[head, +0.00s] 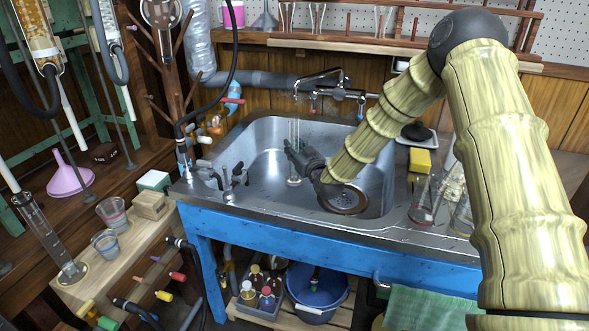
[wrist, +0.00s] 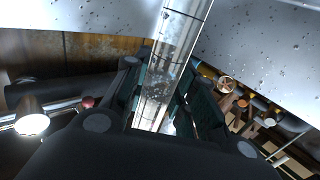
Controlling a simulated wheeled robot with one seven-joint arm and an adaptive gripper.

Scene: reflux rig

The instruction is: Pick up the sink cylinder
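The sink cylinder (head: 294,165) is a tall clear glass cylinder standing upright inside the steel sink, toward its left-middle part. In the wrist view the clear cylinder (wrist: 173,65) runs between my two dark fingers, with a green pad on each side close to the glass. Whether both pads press on it cannot be told. Its foot appears to rest on the sink floor in the head view.
The sink (head: 258,150) has a round drain under my arm and a faucet (head: 320,80) behind. Glassware (head: 424,200) and a yellow sponge (head: 420,161) are on the right drainboard. Valve taps (head: 230,178) line the sink's left front edge.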

